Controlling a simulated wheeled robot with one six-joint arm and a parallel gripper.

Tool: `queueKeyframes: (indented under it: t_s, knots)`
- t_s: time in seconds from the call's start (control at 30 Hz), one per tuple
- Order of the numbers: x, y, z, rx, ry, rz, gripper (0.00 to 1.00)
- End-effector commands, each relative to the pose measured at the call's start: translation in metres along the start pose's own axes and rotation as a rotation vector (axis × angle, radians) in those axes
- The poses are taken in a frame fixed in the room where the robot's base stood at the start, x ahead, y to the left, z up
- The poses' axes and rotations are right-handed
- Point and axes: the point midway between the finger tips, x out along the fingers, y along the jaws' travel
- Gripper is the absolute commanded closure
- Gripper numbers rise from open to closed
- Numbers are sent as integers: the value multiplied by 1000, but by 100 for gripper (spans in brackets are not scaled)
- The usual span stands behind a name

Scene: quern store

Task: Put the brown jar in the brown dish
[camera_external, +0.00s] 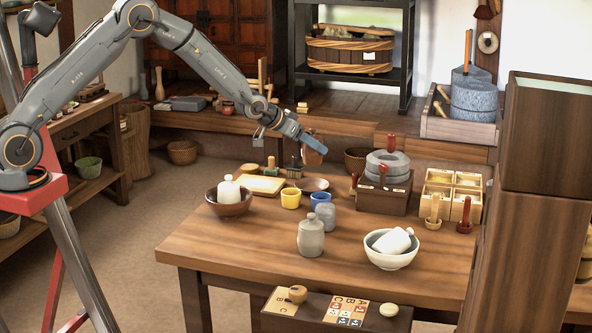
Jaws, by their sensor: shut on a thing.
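My gripper (312,143) is above the far side of the wooden table, shut on a small reddish-brown jar (312,157). The fingers and arm partly cover the jar, and it is held clear above the tabletop. A shallow brown dish (312,185) sits on the table below the jar, behind the yellow and blue cups. It looks empty, though its inside is small in the picture. A deeper dark brown bowl (229,209) at the table's left holds a white jar-like thing (229,189).
Around the dish stand a yellow cup (291,199), a blue cup (320,199), a brush (294,170) and a pale board (261,186). Grey jars (311,239) and a white bowl (391,261) are nearer. A stone quern (388,168) stands right. The table's front left is clear.

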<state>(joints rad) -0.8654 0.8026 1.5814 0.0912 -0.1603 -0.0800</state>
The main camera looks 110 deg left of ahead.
Motion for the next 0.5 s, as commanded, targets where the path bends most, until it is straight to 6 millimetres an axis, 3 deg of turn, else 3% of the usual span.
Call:
queueKeyframes:
  t_s: [0.2, 0.5]
  knots:
    - [22, 0, 30, 0, -1, 0, 88]
    - [37, 0, 49, 1, -1, 0, 88]
